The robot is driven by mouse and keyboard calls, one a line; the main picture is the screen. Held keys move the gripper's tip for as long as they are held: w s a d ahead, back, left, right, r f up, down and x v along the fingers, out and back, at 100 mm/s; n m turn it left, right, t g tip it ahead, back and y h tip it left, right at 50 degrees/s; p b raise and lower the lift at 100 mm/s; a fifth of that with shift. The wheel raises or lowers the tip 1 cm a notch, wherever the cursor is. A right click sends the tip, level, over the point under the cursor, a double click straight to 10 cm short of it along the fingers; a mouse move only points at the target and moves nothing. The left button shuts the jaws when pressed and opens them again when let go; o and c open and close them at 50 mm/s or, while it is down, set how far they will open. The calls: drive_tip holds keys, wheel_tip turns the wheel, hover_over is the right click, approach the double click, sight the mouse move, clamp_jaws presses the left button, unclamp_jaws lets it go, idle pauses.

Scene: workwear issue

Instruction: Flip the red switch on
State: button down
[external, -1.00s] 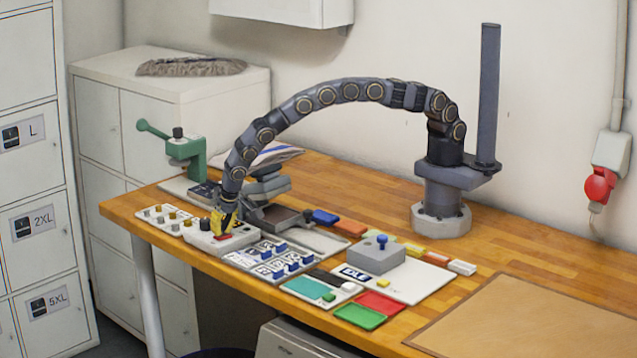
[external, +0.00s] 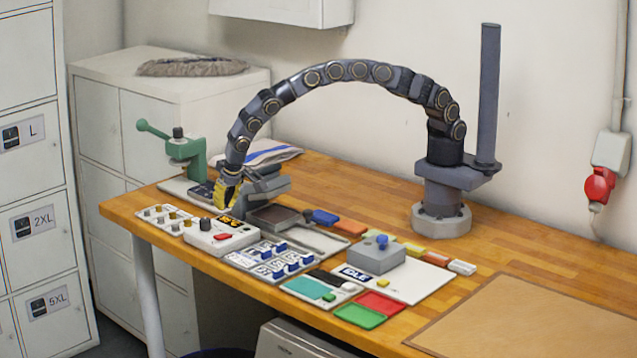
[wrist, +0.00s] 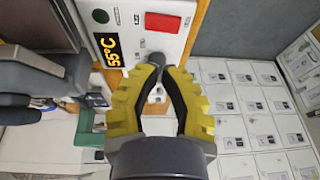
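The red switch (external: 222,237) sits on the front of a white control box (external: 205,240) at the left of the bench; in the wrist view it is a red rocker (wrist: 163,22) near the top. I cannot tell which way it is tipped. A lit display on the box reads 55°C in the wrist view (wrist: 108,48). My gripper (external: 226,198), with yellow fingers, is behind the box and apart from the switch. In the wrist view its fingertips (wrist: 159,60) come together over the box face, with nothing held between them.
A black knob (external: 205,224) stands on the box. A panel of blue switches (external: 270,260) lies right of it, and a panel of small knobs (external: 165,217) left. A green hand press (external: 184,150) stands behind. A grey box with a blue button (external: 376,254) is further right.

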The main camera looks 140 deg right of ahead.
drive_tip(key=s+v, duration=0.1)
drive_tip(key=v, duration=0.5)
drive_tip(key=shift+r, duration=0.35)
